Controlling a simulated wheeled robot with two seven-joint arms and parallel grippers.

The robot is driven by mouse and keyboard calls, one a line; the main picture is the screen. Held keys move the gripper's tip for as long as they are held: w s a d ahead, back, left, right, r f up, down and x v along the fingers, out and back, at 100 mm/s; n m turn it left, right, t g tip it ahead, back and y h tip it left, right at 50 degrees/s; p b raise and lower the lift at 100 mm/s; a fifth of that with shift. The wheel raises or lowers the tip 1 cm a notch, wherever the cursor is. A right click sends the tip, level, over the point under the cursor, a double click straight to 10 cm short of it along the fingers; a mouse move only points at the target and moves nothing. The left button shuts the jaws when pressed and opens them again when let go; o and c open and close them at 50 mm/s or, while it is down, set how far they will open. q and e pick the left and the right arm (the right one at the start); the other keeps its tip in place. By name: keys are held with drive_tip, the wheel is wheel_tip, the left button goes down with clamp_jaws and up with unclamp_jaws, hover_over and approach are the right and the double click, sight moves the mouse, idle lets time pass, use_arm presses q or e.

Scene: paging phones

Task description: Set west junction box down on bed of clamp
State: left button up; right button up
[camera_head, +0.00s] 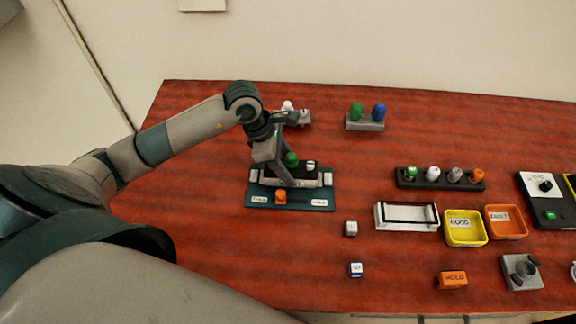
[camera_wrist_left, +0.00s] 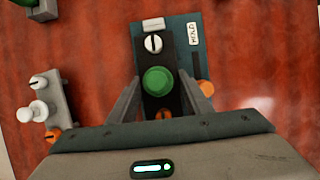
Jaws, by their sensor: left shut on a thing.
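My left gripper (camera_head: 292,172) is shut on a dark box, which I take to be the west junction box. The box carries a green knob (camera_head: 291,158) and a white slotted screw (camera_head: 311,165). In the left wrist view the dark box (camera_wrist_left: 153,62) lies between the two fingers (camera_wrist_left: 163,92), with an orange part at its near end. It is over a teal plate (camera_head: 300,205) with pale blocks, two white labels and an orange knob, seemingly the clamp. Whether the box touches the plate is unclear. My right gripper is not in view.
A grey stand (camera_head: 299,117) with white pegs is just behind the gripper. A grey block (camera_head: 365,125) holds green and blue knobs. To the right are a dark peg rack (camera_head: 440,184), a white tray (camera_head: 405,226), and yellow (camera_head: 465,243) and orange (camera_head: 506,234) bins. The red table is clear left of the plate.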

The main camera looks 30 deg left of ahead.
sight(289, 155)
use_arm(q)
drive_tip(key=o, duration=1.6)
drive_tip(key=shift+c, duration=0.2)
drive_tip(key=shift+r, duration=0.1)
drive_tip(key=shift+r+p, duration=1.4)
drive_tip(key=shift+r, duration=1.3)
